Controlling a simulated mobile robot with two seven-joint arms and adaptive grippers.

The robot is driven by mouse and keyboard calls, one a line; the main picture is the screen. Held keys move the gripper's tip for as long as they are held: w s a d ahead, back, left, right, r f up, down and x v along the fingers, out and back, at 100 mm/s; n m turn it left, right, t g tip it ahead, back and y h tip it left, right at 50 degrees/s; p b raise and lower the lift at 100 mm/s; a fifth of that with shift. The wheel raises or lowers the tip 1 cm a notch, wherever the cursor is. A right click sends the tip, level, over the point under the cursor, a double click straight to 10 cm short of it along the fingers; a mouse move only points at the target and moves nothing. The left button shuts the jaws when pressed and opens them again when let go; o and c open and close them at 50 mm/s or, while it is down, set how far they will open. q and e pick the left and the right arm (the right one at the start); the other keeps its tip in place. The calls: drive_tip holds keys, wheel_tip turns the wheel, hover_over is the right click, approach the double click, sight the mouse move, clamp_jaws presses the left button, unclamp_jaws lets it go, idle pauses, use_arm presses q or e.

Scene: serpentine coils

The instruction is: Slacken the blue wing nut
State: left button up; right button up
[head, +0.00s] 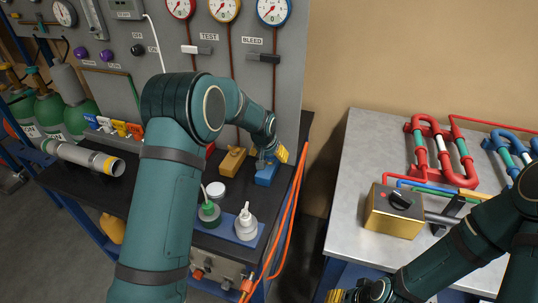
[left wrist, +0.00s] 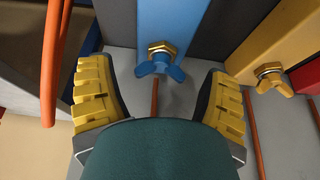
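The blue wing nut (left wrist: 160,69) shows in the left wrist view, with a brass hex nut behind it on a blue block (left wrist: 172,22). The blue block also shows in the head view (head: 266,174), at the right end of the dark bench; the wing nut itself cannot be made out there. My left gripper (left wrist: 155,88) is open, its yellow-padded fingers apart on either side of the wing nut and a little short of it. No contact shows. In the head view the left gripper (head: 281,154) is over the blue block, partly hidden by my wrist. My right gripper (head: 350,296) is cut off at the bottom edge.
A yellow block (head: 232,160) with its own wing nut (left wrist: 270,78) stands beside the blue one. Orange hoses (head: 290,215) hang at the bench's right end. Two bottles (head: 246,222) stand in front. A gauge panel (head: 232,80) rises behind.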

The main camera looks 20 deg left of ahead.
use_arm(q)
drive_tip(key=c, duration=0.9)
drive_tip(key=shift+n, duration=0.3)
drive_tip(key=shift+d+f+n+y, duration=0.1)
drive_tip(key=shift+n+y, duration=0.4)
drive_tip(key=shift+n, duration=0.5)
drive_tip(key=shift+c, duration=0.2)
drive_tip(key=n+y, duration=0.1)
drive_tip(key=n, duration=0.2)
drive_tip(key=shift+g, duration=0.4)
drive_tip(key=n+y, duration=0.1)
drive_tip(key=n, duration=0.1)
drive_tip(key=n+g+p, duration=0.1)
drive_tip(key=n, duration=0.2)
drive_tip(key=shift+d+y, duration=0.1)
drive_tip(key=shift+y, duration=0.3)
drive_tip(key=n, duration=0.2)
drive_tip(key=n+g, duration=0.1)
drive_tip(key=n, duration=0.1)
drive_tip(key=shift+g+y+p, duration=0.3)
